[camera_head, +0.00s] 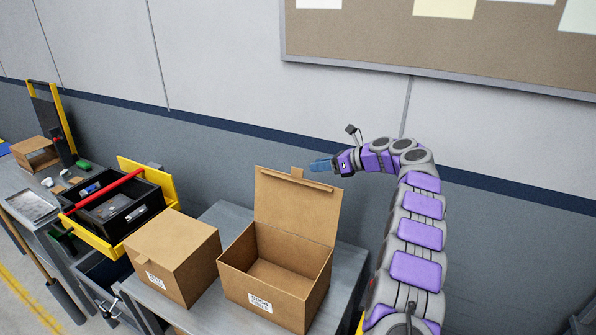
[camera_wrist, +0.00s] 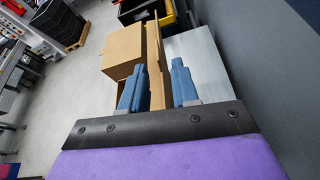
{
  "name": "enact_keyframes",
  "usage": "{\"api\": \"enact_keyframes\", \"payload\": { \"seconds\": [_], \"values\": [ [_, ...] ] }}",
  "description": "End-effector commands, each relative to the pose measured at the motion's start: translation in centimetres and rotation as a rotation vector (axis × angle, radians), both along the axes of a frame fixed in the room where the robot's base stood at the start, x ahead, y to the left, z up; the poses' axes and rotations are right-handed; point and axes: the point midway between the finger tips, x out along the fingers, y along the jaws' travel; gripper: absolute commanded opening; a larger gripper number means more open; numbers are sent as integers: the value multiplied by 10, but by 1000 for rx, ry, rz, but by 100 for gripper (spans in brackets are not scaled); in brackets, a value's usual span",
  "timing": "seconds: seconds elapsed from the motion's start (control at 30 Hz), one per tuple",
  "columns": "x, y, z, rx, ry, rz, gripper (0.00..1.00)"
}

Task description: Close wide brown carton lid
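The wide brown carton (camera_head: 262,292) stands open on a grey table, with a white label on its front. Its lid (camera_head: 295,207) stands upright at the back, with a small tab at its top edge. My gripper (camera_head: 314,165) is above and to the right of the lid's top edge, blue fingers pointing left. In the wrist view my gripper (camera_wrist: 158,66) is open, its two fingers apart. The lid (camera_wrist: 154,62) appears edge-on in line with the gap between them. I cannot tell whether the fingers touch it.
A closed brown carton (camera_head: 172,255) stands left of the open one. Further left are a black toolbox (camera_head: 140,215) with a red handle and a workbench (camera_head: 20,185) with small items. A grey wall (camera_head: 220,140) rises close behind. Bare table (camera_head: 346,262) shows right of the carton.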

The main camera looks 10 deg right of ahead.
Motion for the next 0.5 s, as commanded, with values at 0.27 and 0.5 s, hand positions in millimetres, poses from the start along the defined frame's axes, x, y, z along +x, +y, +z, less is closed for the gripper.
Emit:
{"api": "enact_keyframes", "payload": {
  "seconds": [0.27, 0.5],
  "values": [
    [26, 44, -21, -1, 0, 4, 30],
    [38, 61, -30, 1, 2, 0, 30]
  ]
}}
